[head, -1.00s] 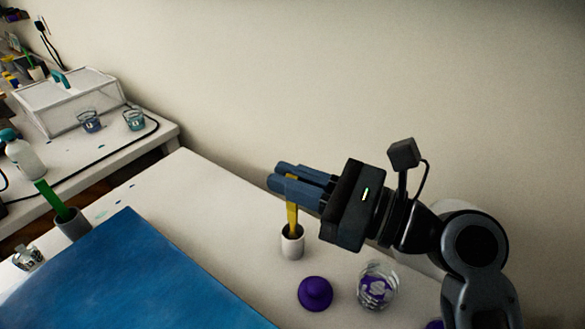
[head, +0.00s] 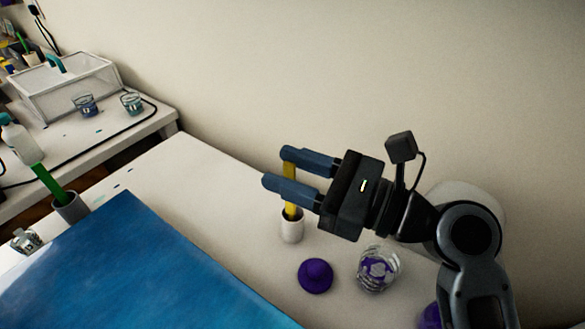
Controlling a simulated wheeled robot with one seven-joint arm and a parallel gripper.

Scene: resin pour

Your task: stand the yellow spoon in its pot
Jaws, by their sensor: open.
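The yellow spoon (head: 291,201) stands nearly upright in a small whitish pot (head: 291,228) on the white table. Its lower end is inside the pot and hidden. My gripper (head: 276,168) points left, above the pot, with its blue fingers spread apart. The spoon's upper part lies between the two fingers, and the near finger hides part of it. The fingers do not appear shut on the spoon.
A purple lid-like object (head: 316,276) and a clear cup with purple in it (head: 378,269) stand near the pot. A large blue panel (head: 150,270) fills the front left. A green stick (head: 49,183) stands in a grey pot (head: 69,208). A side table (head: 140,128) is beyond.

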